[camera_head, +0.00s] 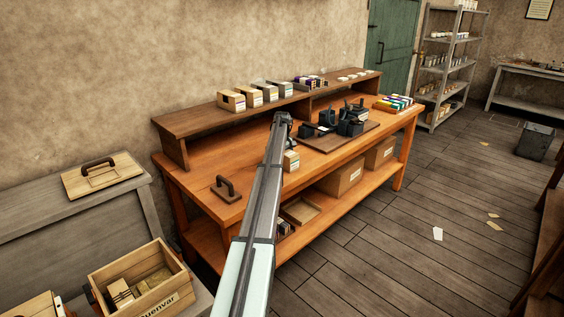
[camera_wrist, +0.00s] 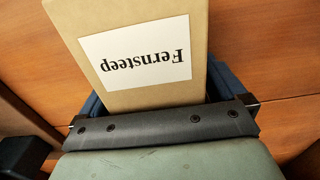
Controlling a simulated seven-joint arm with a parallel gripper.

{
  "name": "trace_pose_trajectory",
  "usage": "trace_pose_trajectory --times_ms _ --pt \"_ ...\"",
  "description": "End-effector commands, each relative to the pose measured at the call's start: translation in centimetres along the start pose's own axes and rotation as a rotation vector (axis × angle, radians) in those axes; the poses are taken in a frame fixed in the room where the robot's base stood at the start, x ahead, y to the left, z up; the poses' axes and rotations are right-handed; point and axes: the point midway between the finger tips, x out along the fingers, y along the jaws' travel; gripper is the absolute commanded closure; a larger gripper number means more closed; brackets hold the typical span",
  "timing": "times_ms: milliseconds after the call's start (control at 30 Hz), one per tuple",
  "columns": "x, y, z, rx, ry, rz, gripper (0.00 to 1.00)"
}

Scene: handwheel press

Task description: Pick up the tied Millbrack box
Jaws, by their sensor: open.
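In the wrist view, a tan box (camera_wrist: 150,30) with a white label reading "Fernsteep", upside down, fills the space in front of my gripper (camera_wrist: 160,92). Blue finger parts show at both sides of the box; the jaws are open, and contact cannot be told. No label reading Millbrack is legible in either view, and no tie can be made out.
The orange workbench (camera_head: 350,157) carries a raised shelf (camera_head: 207,118) with several small boxes (camera_head: 231,100). A dark press assembly (camera_head: 350,125) stands on a board to the right. A handled block (camera_head: 226,188) lies at left. A labelled crate (camera_head: 165,303) stands lower left.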

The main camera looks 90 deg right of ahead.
Motion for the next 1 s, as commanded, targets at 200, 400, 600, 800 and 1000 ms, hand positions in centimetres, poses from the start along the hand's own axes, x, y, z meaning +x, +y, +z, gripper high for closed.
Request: trace_pose_trajectory --times_ms 200,400,600,800,1000 --pt "-0.06 0.0 -0.01 0.0 0.0 0.0 0.09" --pt "-0.08 0.0 -0.01 0.0 0.0 0.0 0.28" --pt "-0.09 0.01 -0.01 0.0 0.0 0.0 0.47" --pt "-0.15 0.01 -0.02 0.0 0.0 0.001 0.6" --pt "-0.24 0.01 -0.02 0.0 0.001 0.001 0.6"
